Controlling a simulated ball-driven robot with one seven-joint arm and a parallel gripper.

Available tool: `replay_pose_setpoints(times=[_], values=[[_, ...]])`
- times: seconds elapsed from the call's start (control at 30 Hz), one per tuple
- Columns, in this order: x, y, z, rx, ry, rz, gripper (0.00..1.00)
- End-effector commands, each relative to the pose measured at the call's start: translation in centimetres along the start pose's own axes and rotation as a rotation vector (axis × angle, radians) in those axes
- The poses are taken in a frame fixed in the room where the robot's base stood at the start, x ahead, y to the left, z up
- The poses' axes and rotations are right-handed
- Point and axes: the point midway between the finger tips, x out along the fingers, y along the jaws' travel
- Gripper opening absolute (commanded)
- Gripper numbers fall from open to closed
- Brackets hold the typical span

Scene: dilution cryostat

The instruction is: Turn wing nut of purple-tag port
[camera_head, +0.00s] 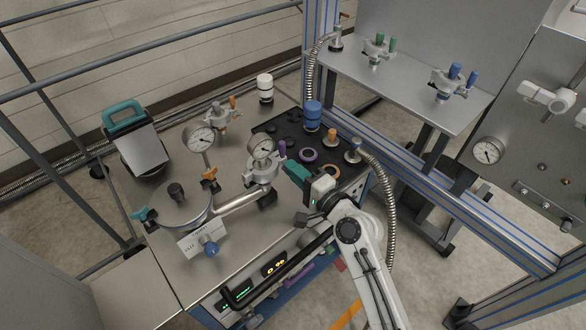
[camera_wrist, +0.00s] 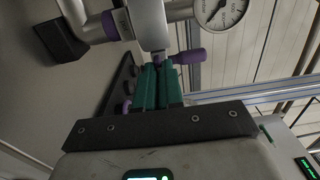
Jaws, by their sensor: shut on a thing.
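The purple-tag port (camera_head: 262,172) is a metal clamp fitting below a round gauge on the bench, and its purple wing nut (camera_head: 282,148) sticks up on the right side. In the wrist view the clamp body (camera_wrist: 150,22) is at top centre, with the purple wing nut (camera_wrist: 190,56) beside the fingertips. My gripper (camera_head: 287,167) reaches in from the right with green fingers at the port. In the wrist view my gripper (camera_wrist: 158,68) is shut on the wing nut; the fingers hide most of the gripped part.
Orange (camera_head: 209,175), teal (camera_head: 145,215) and blue (camera_head: 208,248) fittings surround the round metal vessel (camera_head: 182,208). A coiled hose (camera_head: 388,190) runs close to my arm.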

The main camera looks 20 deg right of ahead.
Motion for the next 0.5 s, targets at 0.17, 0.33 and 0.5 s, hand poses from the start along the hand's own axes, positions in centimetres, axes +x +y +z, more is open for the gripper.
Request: replay_pose_setpoints(times=[0.17,0.33,0.5], values=[[-0.11,0.04,-0.38,0.003,0.008,0.000,0.00],[-0.11,0.05,-0.39,0.003,0.009,0.000,0.00],[-0.08,0.04,-0.28,0.002,0.006,0.000,0.23]])
